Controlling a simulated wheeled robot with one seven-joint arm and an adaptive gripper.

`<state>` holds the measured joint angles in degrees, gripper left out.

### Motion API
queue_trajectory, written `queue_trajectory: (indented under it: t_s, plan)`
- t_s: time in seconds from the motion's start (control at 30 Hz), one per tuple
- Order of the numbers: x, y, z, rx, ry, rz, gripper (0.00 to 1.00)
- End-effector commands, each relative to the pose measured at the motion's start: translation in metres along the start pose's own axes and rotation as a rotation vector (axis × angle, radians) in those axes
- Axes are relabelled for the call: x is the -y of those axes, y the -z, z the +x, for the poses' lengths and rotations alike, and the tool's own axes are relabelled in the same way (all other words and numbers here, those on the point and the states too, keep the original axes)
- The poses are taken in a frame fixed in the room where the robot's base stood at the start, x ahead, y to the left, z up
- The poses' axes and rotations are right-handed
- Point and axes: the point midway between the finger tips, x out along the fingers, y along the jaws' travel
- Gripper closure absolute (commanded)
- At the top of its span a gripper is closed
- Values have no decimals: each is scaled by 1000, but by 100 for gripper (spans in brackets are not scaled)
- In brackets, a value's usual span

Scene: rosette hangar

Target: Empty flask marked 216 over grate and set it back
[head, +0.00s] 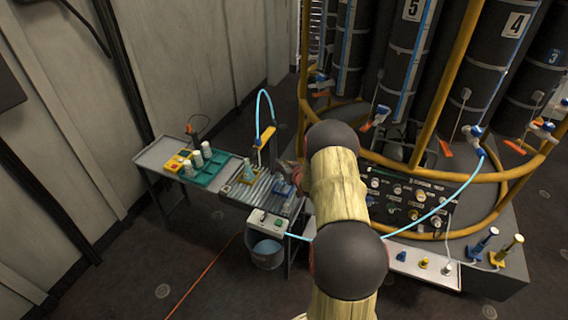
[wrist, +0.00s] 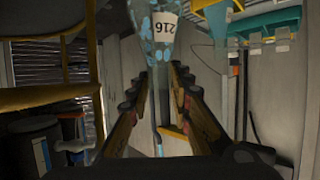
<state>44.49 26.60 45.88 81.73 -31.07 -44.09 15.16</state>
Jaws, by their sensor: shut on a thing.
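The flask marked 216 (wrist: 163,27) is at the top middle of the wrist view, clear with blue specks inside and a white label. The wrist picture is upside down, and so is the label in it, so the flask looks about upright. My gripper (wrist: 157,80) has its two fingers on either side of the flask's narrow neck and is shut on it. In the head view my arm hides the held flask and most of the gripper. The grate (head: 262,192) looks to be the slatted grey part of the side table.
Another flask (head: 249,171) stands in a yellowish holder by the grate. A teal tray with white-topped containers (head: 206,150) sits further left. A blue hose arches over a yellow post (head: 266,140). A bucket (head: 268,252) stands below. The caged cylinder rack (head: 430,150) is to the right.

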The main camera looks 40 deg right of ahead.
Motion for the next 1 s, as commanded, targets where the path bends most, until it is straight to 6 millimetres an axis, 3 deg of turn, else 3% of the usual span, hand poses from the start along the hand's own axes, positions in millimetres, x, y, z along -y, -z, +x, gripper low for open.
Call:
queue_trajectory:
  t_s: [0.2, 1.0]
  plan:
    - [0, -20, 9, 0, 0, 0, 100]
    - [-1, -24, 9, -1, -1, 0, 100]
